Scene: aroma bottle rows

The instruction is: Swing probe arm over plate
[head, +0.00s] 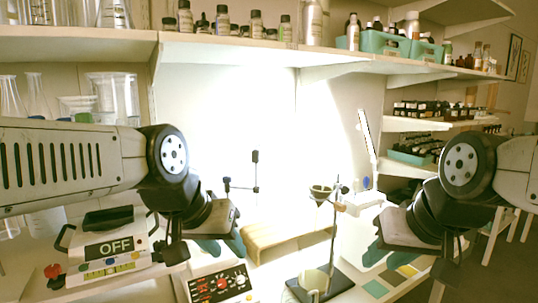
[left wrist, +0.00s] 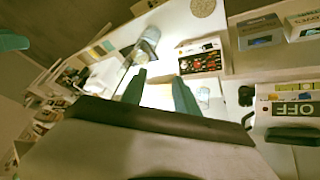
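A dark post with a side arm and blue end (head: 240,187), which looks like the probe arm, stands behind a tan block (head: 285,243). I cannot tell which surface is the plate. A panel with red knobs (head: 220,286) lies in front of the block, and also shows in the left wrist view (left wrist: 200,62). My left gripper (head: 220,247) is above the bench near that panel; its teal fingers are apart and empty in the left wrist view (left wrist: 159,80). My right gripper (head: 415,250) hangs at the right of the bench, with teal fingers apart and nothing seen between.
A stand with a ring and bowl (head: 322,192) and a beaker on its dark base (head: 315,281) rises between my grippers. A device reading OFF (head: 113,248) is at left. A white upright arm (head: 367,136) stands at back right. Shelves hang above.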

